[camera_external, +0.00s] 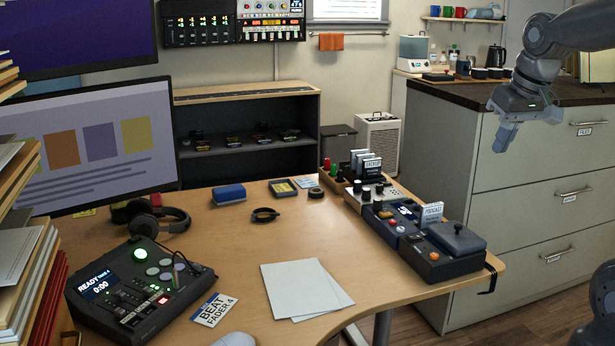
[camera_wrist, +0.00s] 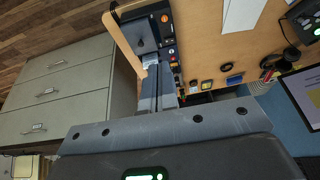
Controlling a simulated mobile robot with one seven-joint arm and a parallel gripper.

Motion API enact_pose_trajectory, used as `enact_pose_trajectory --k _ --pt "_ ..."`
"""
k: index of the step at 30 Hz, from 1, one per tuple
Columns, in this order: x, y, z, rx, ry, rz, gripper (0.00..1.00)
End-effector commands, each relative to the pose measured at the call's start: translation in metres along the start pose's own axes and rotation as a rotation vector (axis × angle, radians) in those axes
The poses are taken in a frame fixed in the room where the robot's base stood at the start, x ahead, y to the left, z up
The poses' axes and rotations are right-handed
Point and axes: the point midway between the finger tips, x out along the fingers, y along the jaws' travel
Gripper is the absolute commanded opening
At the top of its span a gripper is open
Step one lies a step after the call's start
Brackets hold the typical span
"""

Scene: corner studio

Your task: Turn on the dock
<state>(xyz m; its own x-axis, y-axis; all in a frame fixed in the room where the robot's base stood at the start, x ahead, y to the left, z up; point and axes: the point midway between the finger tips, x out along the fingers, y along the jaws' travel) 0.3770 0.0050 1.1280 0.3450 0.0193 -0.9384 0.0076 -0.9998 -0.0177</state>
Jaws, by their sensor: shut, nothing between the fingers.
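A row of small dark devices stands along the right edge of the wooden desk (camera_external: 350,215); I cannot tell for sure which is the dock. My gripper (camera_external: 503,138) is shut and empty, in the air right of the row, before the drawer cabinet, touching nothing.
The grey drawer cabinet (camera_external: 530,190) with a dark top stands at the right. A control console (camera_external: 140,290) showing "READY", headphones (camera_external: 150,214) and white sheets (camera_external: 305,287) lie on the desk. A "PODCAST" card (camera_external: 432,213) stands upright behind the blue box.

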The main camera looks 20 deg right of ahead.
Motion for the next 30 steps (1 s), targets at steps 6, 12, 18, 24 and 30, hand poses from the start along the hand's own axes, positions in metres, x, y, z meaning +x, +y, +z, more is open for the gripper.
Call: enact_pose_trajectory --k 6,12,18,24,30 --pt "0.026 -0.002 -0.04 0.002 -0.069 -0.014 0.0" --pt "0.056 -0.003 -0.073 0.004 -0.129 -0.028 0.0" --pt "0.092 -0.004 -0.103 0.009 -0.19 -0.045 0.0" --pt "0.134 -0.005 -0.129 0.013 -0.248 -0.063 0.0" --pt "0.178 -0.006 -0.148 0.019 -0.303 -0.083 0.0"
